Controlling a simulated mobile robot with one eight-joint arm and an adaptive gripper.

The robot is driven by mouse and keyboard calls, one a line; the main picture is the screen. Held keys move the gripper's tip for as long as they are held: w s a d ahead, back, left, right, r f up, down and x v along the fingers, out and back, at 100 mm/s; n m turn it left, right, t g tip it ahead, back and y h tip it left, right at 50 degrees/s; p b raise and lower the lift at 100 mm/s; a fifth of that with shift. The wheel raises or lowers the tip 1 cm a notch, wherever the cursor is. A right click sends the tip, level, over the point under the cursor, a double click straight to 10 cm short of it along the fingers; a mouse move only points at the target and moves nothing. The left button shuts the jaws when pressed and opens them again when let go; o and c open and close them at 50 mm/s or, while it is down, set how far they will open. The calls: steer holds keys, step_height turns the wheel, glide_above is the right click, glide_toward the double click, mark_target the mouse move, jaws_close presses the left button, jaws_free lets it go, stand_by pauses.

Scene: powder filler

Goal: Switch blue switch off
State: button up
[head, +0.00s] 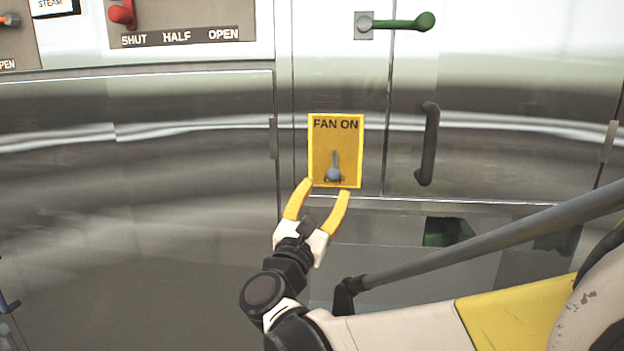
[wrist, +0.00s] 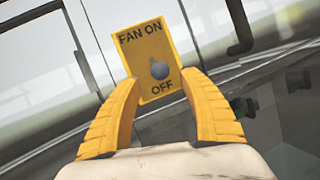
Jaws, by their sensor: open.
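The blue-grey switch (head: 333,173) is a small lever with a round knob on a yellow plate (head: 318,150) marked FAN ON at the top and OFF at the bottom. In the head view the knob hangs low and partly covers OFF; in the wrist view the knob (wrist: 159,70) sits near the plate's middle, just above OFF. I cannot tell its exact tilt. My gripper (head: 326,188) is open and empty, its yellow fingertips just below the plate. In the wrist view my gripper (wrist: 160,78) frames the plate's lower part, with the knob between the fingertips.
A dark vertical handle (head: 429,145) is right of the plate. A green-knobbed lever (head: 400,23) is above it. A red-knobbed lever (head: 122,14) with a SHUT, HALF, OPEN label (head: 178,37) is upper left. The steel panel left of the plate is clear.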

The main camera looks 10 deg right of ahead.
steer(key=v, duration=0.5)
steer(key=shift+s+a+f, duration=0.1)
steer(key=shift+s+f, duration=0.05)
steer(key=shift+s, duration=0.05)
steer(key=s+d+f+m+g+y+b, duration=0.1)
steer(key=s+d+f+m+g+b, duration=0.2)
steer(key=f, duration=0.5)
steer(key=s+d+f+m+g+y+b, duration=0.1)
steer(key=s+d+f+m+g+b, duration=0.1)
steer(key=d+f+m+b, duration=0.55)
steer(key=s+d+f+m+g+y+b, duration=0.1)
steer(key=s+d+f+m+g+b, duration=0.15)
steer(key=f, duration=0.75)
steer(key=s+a+f+m+g+y+b, duration=0.1)
steer(key=s+a+f+m+y+b, duration=0.1)
steer(key=f, duration=0.5)
steer(key=s+a+f+m+g+y+b, duration=0.1)
steer(key=s+a+f+m+y+b, duration=0.1)
steer(key=s+f+m+y+b, duration=0.2)
steer(key=s+a+f+m+g+y+b, duration=0.1)
steer(key=s+a+f+m+y+b, duration=0.1)
steer(key=s+f+m+b, duration=0.5)
step_height(320, 180, down, 4)
steer(key=shift+a+f+m+y+b, duration=0.15)
steer(key=shift+a+m+y+b, duration=0.25)
steer(key=shift+a+m, duration=0.1)
